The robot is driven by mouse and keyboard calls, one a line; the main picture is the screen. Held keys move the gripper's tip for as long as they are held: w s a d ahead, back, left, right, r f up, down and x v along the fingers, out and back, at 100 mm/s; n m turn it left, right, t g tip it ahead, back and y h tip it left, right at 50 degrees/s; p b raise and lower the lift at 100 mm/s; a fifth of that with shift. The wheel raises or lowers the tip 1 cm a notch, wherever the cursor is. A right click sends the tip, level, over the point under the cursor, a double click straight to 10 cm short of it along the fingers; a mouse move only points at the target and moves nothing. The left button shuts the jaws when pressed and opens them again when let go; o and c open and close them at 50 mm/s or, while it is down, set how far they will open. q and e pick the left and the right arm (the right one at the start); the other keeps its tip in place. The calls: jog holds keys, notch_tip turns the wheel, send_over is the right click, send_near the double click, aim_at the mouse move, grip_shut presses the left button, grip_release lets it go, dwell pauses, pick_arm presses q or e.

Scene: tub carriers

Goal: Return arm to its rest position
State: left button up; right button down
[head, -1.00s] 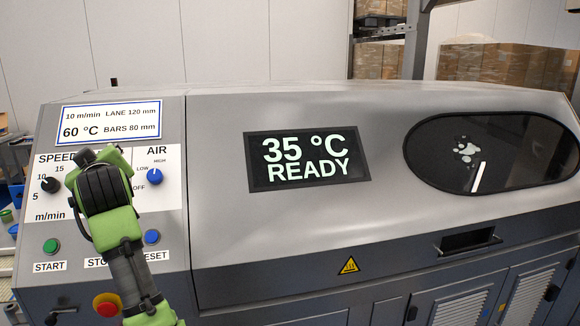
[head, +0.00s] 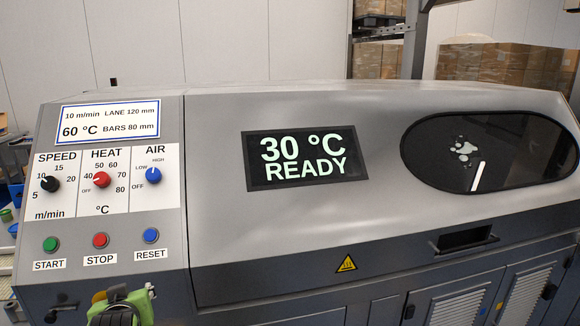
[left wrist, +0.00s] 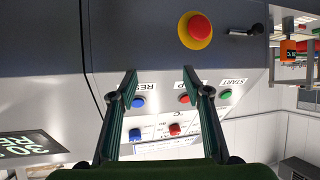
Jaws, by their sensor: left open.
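My left gripper (head: 122,308) shows at the bottom left of the head view, low in front of the panel and below the buttons. In the left wrist view its two fingers (left wrist: 160,72) are spread apart with nothing between them. The panel carries a black SPEED knob (head: 49,184), a red HEAT knob (head: 101,180) and a blue AIR knob (head: 153,175). Below them are the green START (head: 51,244), red STOP (head: 101,240) and blue RESET (head: 151,236) buttons, all clear of the gripper. The display (head: 305,158) reads 30 °C READY. My right gripper is not in view.
A red emergency button on a yellow base (left wrist: 197,30) shows in the left wrist view; the gripper mostly covers it in the head view. A label (head: 108,121) reads 60 °C. A dark oval window (head: 490,155) is at right. Stacked boxes (head: 500,65) stand behind.

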pick_arm(q)
jog(key=s+d+f+m+g+h, duration=0.25)
jog(key=s+d+f, duration=0.35)
jog(key=s, duration=0.5)
jog(key=s+d+f+m+g+h, duration=0.2)
jog(key=s+d+f+m, duration=0.15)
jog(key=s+f, duration=0.55)
jog(key=s+d+f+m+g+h, duration=0.25)
jog(key=s+d+f, duration=0.3)
jog(key=s, duration=0.65)
jog(key=s+f+g+y+b, duration=0.1)
jog(key=s+f+g+b, duration=0.2)
jog(key=f, duration=3.1)
jog(key=s+a+f+b, duration=0.3)
jog(key=s+f+b, duration=0.1)
jog(key=s+f, duration=1.2)
jog(key=shift+s+f, duration=0.2)
jog(key=shift+f, duration=0.3)
jog(key=shift+w, duration=0.1)
